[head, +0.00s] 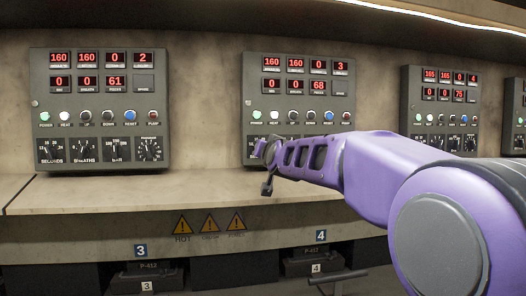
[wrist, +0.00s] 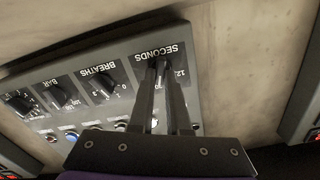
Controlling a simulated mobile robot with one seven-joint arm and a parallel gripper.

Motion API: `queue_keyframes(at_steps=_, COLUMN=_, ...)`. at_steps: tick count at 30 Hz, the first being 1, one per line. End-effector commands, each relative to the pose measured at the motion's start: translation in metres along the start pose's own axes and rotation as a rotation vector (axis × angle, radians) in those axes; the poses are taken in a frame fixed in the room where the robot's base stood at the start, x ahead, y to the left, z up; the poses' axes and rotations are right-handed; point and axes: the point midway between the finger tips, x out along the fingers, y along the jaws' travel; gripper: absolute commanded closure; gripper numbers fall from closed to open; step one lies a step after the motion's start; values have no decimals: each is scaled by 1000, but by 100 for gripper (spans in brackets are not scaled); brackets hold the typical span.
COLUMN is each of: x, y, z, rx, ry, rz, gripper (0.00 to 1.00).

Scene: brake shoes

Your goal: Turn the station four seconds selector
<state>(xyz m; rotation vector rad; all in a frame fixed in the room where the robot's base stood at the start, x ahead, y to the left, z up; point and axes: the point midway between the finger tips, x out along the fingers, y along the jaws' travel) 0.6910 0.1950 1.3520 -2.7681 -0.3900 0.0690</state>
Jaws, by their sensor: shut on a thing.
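The station four control panel (head: 298,102) is the middle grey panel, above the blue label 4 (head: 321,236). My gripper (head: 266,158) is at its lower left corner and hides the seconds selector in the head view. In the wrist view the panel appears upside down. There my gripper's fingers (wrist: 162,68) reach to the seconds selector (wrist: 159,64), under the SECONDS lettering, and are shut on its knob. The fingers cover most of the knob, so its pointer setting cannot be read.
The breaths knob (wrist: 104,86) and bar knob (wrist: 58,97) sit beside the seconds selector. A row of lamps and buttons (head: 311,116) runs above the knobs. Another panel (head: 100,110) stands left, others right. A bare ledge (head: 200,190) runs below the panels.

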Motion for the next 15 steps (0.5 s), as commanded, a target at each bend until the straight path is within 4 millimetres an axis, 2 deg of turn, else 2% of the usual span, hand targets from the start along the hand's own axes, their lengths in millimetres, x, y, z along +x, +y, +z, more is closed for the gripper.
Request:
queue_keyframes(at_steps=10, x=0, y=0, z=-1, rx=1, ry=2, rz=-1, gripper=100)
queue_keyframes(at_steps=11, x=0, y=0, z=-1, rx=1, ry=2, rz=0, gripper=80)
queue_keyframes(at_steps=15, x=0, y=0, z=-1, rx=1, ry=2, rz=0, gripper=55)
